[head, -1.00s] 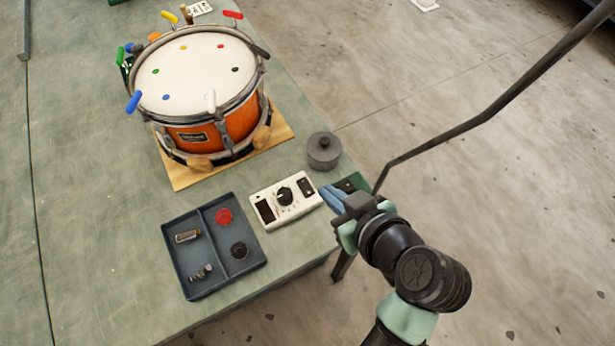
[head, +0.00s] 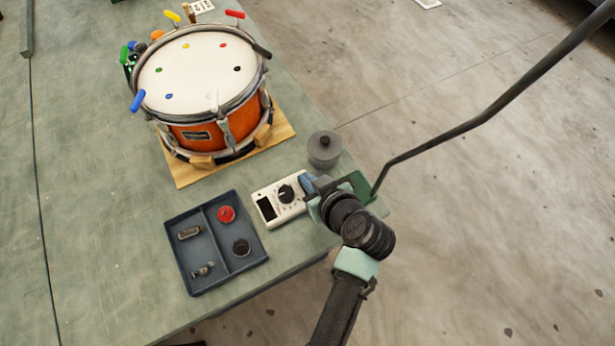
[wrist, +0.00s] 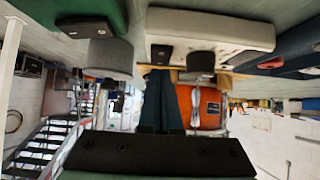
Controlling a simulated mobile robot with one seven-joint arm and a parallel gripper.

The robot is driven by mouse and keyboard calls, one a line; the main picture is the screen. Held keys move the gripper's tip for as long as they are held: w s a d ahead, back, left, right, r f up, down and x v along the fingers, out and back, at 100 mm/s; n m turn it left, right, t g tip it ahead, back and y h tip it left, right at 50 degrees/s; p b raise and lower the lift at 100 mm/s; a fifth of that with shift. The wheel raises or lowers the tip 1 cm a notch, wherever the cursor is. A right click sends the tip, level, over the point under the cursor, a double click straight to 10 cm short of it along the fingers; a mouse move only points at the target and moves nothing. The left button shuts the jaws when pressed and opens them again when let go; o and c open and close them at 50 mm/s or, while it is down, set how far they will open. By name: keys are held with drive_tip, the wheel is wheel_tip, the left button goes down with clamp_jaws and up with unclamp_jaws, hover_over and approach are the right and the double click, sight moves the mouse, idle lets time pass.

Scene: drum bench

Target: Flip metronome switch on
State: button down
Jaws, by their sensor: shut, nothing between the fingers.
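The metronome is a white box (head: 291,208) with a dark window and a black round dial (head: 286,193), at the bench's near right edge. My gripper (head: 307,182) is shut and empty, its blue fingers over the box's right end, where they hide the switch in the head view. In the wrist view the picture is inverted: the white box (wrist: 225,25) is at the top, with a small black switch (wrist: 162,54) and the dial (wrist: 200,61) on it. The shut fingertips (wrist: 160,74) are close to the switch. I cannot tell whether they touch it, or the switch's position.
A grey lidded pot (head: 324,149) stands just behind the metronome. A dark divided tray (head: 214,282) with small parts is at its left. The orange drum (head: 228,130) on a wooden board is behind.

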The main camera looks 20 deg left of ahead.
drive_tip(key=shift+f, duration=0.2)
drive_tip(key=shift+w+a+f+b, duration=0.1)
drive_tip(key=shift+f+b, duration=0.25)
drive_tip(key=shift+b, duration=0.15)
drive_tip(key=shift+r, duration=0.1)
drive_tip(key=shift+w+a, duration=0.1)
drive_tip(key=shift+a, duration=0.1)
drive_tip(key=shift+w+a+r, duration=0.15)
drive_tip(key=shift+w+a, duration=0.25)
drive_tip(key=shift+a, duration=0.05)
